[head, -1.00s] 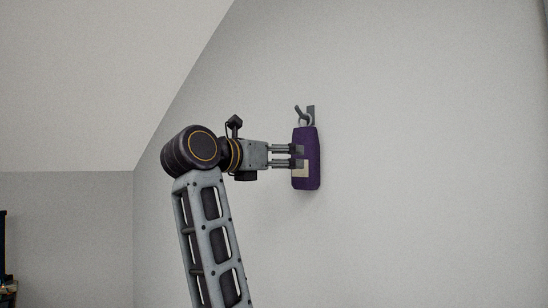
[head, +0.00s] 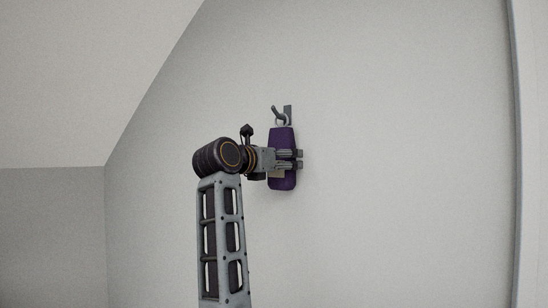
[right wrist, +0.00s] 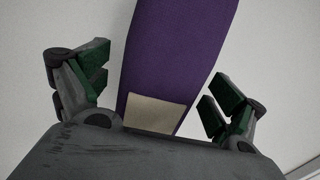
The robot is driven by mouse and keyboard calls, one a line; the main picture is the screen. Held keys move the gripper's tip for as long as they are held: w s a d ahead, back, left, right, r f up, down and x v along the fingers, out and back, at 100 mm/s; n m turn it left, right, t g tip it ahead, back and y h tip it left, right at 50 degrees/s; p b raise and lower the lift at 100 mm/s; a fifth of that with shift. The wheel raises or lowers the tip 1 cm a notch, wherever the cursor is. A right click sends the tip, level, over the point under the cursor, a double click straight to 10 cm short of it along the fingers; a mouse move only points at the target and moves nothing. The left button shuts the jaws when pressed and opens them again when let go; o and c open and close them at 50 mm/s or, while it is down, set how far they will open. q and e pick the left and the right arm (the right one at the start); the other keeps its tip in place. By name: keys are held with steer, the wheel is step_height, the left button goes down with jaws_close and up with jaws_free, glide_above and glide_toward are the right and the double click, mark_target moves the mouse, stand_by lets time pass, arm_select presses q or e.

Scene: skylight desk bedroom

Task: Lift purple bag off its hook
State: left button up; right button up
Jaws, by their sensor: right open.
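The purple bag (head: 282,139) hangs upright by a light ring from a grey hook (head: 281,114) on the wall. My right gripper (head: 299,159) overlaps the bag's lower half in the head view, its fingertips reaching the bag's right edge. In the right wrist view the bag (right wrist: 178,55) stands between the two spread fingers, with a gap on each side. A beige patch (right wrist: 154,114) shows on its lower part. The right gripper (right wrist: 160,90) is open. My left gripper is in neither view.
The bag hangs on a plain pale wall (head: 400,160) with free room around it. A sloped ceiling (head: 90,70) comes down at the left.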

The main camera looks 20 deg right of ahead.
mark_target(280, 138)
steer(key=shift+w+d, duration=0.2)
steer(key=shift+d, duration=0.15)
steer(key=c, duration=1.2)
steer(key=shift+r, duration=0.15)
steer(key=shift+r, duration=0.1)
steer(key=shift+r+p, duration=0.4)
steer(key=shift+p, duration=0.15)
steer(key=shift+s+a+r, duration=0.1)
steer(key=shift+a, duration=0.1)
steer(key=shift+s+a+r, duration=0.35)
steer(key=shift+a+r, duration=0.15)
steer(key=shift+a, duration=0.1)
